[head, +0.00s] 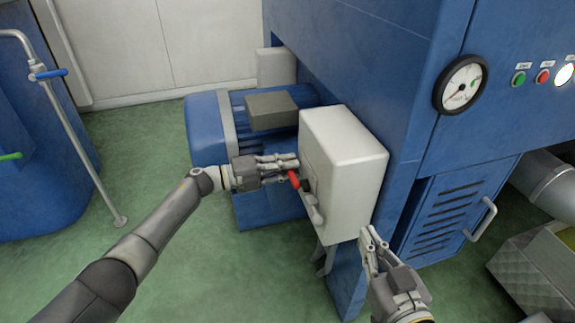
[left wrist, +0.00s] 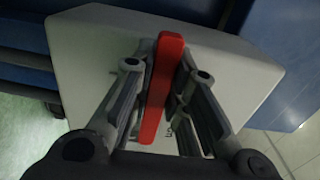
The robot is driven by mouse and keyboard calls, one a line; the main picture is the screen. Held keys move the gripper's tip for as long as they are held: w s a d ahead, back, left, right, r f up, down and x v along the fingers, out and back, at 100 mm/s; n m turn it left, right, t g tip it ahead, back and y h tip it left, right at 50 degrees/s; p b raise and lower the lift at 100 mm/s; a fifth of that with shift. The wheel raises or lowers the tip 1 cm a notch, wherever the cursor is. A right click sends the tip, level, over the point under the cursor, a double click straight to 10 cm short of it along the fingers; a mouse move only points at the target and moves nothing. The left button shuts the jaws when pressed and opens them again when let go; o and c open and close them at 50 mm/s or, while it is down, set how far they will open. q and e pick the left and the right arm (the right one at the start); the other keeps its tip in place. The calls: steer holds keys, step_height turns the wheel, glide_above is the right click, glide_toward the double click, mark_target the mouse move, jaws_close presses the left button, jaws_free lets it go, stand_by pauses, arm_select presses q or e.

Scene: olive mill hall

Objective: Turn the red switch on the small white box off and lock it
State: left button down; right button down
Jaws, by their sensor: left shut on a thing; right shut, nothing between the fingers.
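The small white box (head: 345,168) is fixed at the corner of the blue machine. Its red switch (head: 293,180) sticks out from the box's left-facing side, mostly covered by my gripper in the head view. In the left wrist view the red switch (left wrist: 163,88) is a long bar between the two fingers. My left gripper (head: 291,169) is shut on the red switch. A light grey part (head: 314,208) sits below the switch on the same side; its details are too small to tell. My right gripper (head: 370,240) is shut and empty near the box's lower right corner.
A blue motor (head: 208,130) stands behind the box. The machine panel carries a round gauge (head: 460,84), a green button (head: 518,79) and a red button (head: 543,76). A pipe stand (head: 85,150) rises at the left. Green floor (head: 190,270) in front is clear.

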arm_select(q)
steer(key=shift+f, duration=0.1)
steer(key=c, duration=1.4)
jaws_free()
steer(key=v, duration=1.2)
